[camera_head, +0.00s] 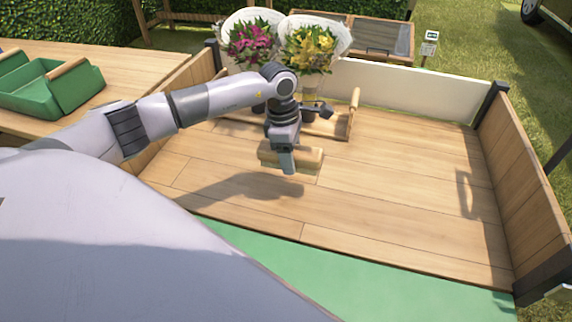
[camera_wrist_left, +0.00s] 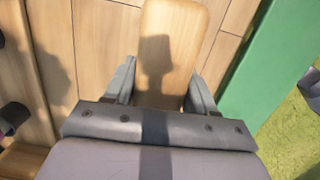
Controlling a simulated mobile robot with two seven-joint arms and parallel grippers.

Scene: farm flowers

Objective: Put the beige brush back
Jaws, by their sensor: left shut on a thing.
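The beige brush (camera_head: 310,158) is a pale wooden block in the head view, above or on the plank floor of the wooden bed (camera_head: 390,205); I cannot tell if it touches the planks. My left gripper (camera_head: 286,164) is over it and shut on it. In the left wrist view the brush (camera_wrist_left: 178,30) is a smooth, rounded wooden shape between the two fingers (camera_wrist_left: 158,90), with a shadow on it. Its underside is hidden. My right gripper is not in view.
A wooden carrier (camera_head: 354,104) with an upright handle stands behind the gripper, near pink flowers (camera_head: 250,42) and yellow flowers (camera_head: 310,45). A green caddy (camera_head: 62,92) sits on the left table. Side boards (camera_head: 510,180) edge the bed; its right half is clear.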

